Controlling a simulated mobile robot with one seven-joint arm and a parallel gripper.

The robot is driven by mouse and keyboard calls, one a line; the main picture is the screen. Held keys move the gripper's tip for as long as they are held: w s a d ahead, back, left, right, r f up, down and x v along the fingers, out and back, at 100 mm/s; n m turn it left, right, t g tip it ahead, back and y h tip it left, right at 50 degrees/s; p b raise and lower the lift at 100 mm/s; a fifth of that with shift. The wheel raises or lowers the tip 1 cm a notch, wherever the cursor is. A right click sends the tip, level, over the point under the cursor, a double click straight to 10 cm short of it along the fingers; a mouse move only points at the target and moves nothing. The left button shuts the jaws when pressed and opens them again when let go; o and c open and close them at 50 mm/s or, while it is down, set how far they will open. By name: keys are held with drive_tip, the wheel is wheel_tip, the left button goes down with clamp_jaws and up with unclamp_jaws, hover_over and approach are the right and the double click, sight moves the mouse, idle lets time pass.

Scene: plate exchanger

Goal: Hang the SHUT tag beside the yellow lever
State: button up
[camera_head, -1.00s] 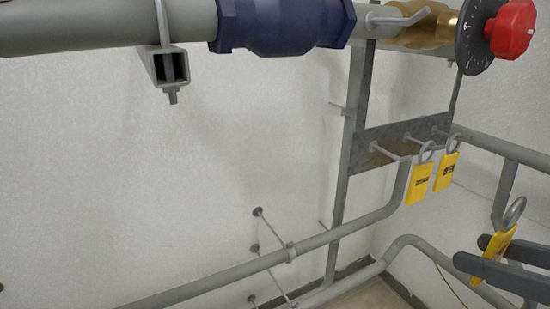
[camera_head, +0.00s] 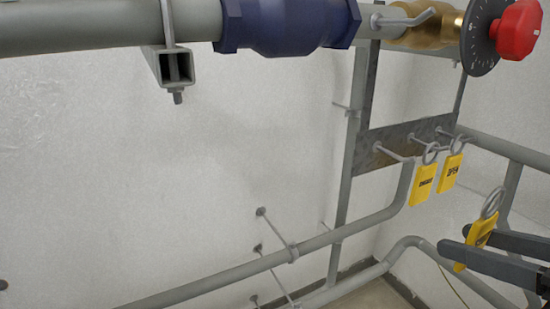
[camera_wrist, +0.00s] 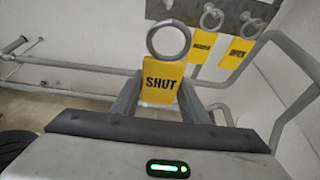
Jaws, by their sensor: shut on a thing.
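The yellow SHUT tag (camera_wrist: 162,82) with a grey ring on top is in my gripper (camera_wrist: 162,92), and its lettering faces the wrist camera. In the head view the tag (camera_head: 478,235) is at the lower right, tilted, between the dark fingers of my gripper (camera_head: 456,240). The ring stands free above the fingers. The tag is apart from the grey plate with pegs (camera_head: 365,155), lower and to its right. I do not see a yellow lever in either view.
Two yellow tags hang by rings from the pegs: one with unclear lettering (camera_head: 423,186) and an OPEN tag (camera_head: 450,171). Grey pipes (camera_head: 385,212) run below and beside them. Above are a brass valve (camera_head: 432,32) and a red knob (camera_head: 519,30).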

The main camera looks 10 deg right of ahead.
drive_tip(key=w+a, duration=0.5)
drive_tip(key=w, duration=0.8)
drive_tip(key=shift+w, duration=0.4)
idle(3.2)
idle(0.4)
drive_tip(key=s+d, duration=0.2)
drive_tip(key=s, duration=0.5)
drive_tip(key=shift+s+d+r+p, duration=0.2)
drive_tip(key=shift+s+d+p, duration=0.1)
drive_tip(key=shift+d+p, duration=0.1)
idle(0.8)
idle(0.8)
